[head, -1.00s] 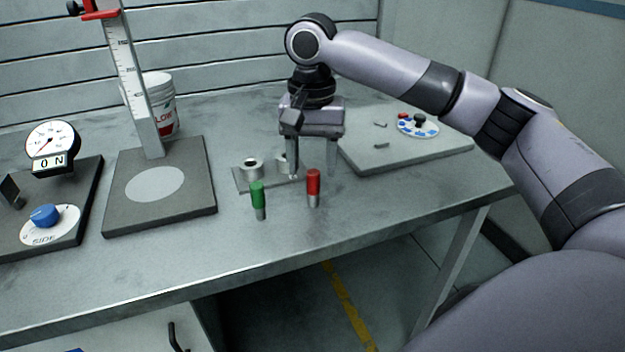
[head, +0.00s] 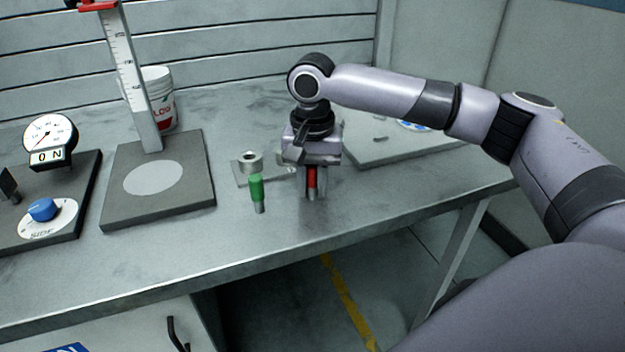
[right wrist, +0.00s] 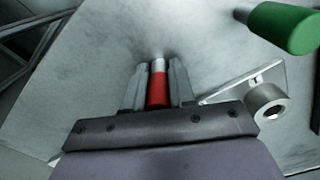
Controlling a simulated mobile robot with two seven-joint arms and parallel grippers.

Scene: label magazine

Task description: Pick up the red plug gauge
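The red plug gauge (head: 312,180) stands upright on the bench, its silver tip downward, partly hidden by my right gripper (head: 312,188). In the right wrist view the red handle (right wrist: 158,90) lies between the two fingers of my right gripper (right wrist: 160,85), which are close against both its sides. The right gripper looks shut on it. The green plug gauge (head: 257,188) stands upright just to the left, and also shows in the right wrist view (right wrist: 287,27). My left gripper is not in view.
A small plate with a metal ring (head: 249,161) lies behind the green gauge. A grey board (head: 375,151) is at the back right. A height stand base (head: 190,190), a white bucket (head: 160,100) and a dial panel (head: 85,190) are left. The bench front is clear.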

